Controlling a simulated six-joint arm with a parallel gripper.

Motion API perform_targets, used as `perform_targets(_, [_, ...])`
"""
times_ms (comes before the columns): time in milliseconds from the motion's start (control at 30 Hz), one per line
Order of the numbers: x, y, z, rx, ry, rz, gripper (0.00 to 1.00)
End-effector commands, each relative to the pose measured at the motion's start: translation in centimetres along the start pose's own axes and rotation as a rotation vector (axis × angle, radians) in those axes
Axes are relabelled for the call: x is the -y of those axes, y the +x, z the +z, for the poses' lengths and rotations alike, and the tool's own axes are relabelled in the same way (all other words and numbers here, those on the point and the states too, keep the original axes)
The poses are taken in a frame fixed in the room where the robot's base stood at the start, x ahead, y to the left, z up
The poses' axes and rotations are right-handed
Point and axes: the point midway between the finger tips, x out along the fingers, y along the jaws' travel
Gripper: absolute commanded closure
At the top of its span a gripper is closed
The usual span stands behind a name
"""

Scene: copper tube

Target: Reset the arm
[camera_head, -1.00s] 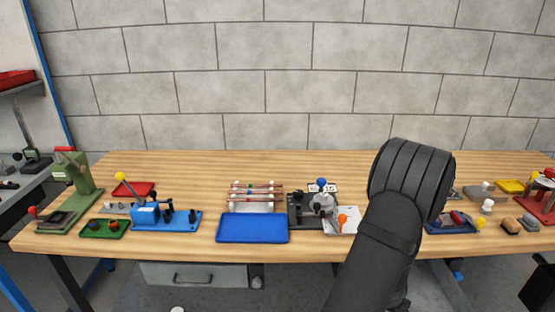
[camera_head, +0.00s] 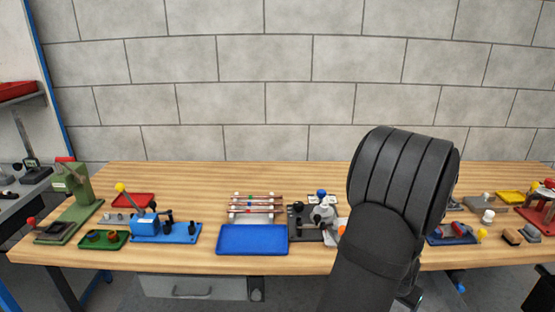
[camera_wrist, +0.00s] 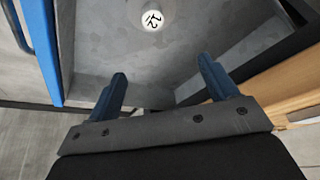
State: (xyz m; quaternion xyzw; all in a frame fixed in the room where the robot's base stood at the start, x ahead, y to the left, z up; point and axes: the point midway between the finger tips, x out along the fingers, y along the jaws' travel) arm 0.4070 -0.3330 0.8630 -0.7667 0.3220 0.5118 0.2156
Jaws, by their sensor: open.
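My gripper (camera_wrist: 160,85) shows in the wrist view with its two blue fingers apart and nothing between them. Beyond the fingers lies a grey surface with a round white piece (camera_wrist: 152,19) bearing dark marks. In the head view my dark arm rises at the right of centre in front of the bench, and the gripper itself cannot be made out there. Several copper tubes (camera_head: 256,208) lie across a white rack at mid-bench. A blue tray (camera_head: 252,240) sits in front of them. A black fixture with a grey clamp (camera_head: 322,216) stands right of the tubes, partly hidden by my arm.
The wooden bench (camera_head: 210,180) is clear along its back. A green press (camera_head: 72,192) and a blue fixture (camera_head: 165,231) stand at the left. Small parts and a red fixture (camera_head: 542,208) stand at the right. A drawer (camera_head: 192,287) hangs below the bench.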

Motion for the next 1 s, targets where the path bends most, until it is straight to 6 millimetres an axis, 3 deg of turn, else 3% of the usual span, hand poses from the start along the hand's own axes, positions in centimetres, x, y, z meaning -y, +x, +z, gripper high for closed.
perform_targets(300, [-1.2, -1.6, -6.4, -0.005, 0.120, 0.050, 0.21])
perform_targets(500, [-1.9, -2.8, -9.2, -0.003, 0.181, 0.075, 0.21])
perform_targets(700, [-2.1, -3.4, -10.7, -0.003, 0.203, 0.084, 0.21])
perform_targets(1000, [-2.2, -3.5, -10.9, -0.001, 0.206, 0.086, 0.21])
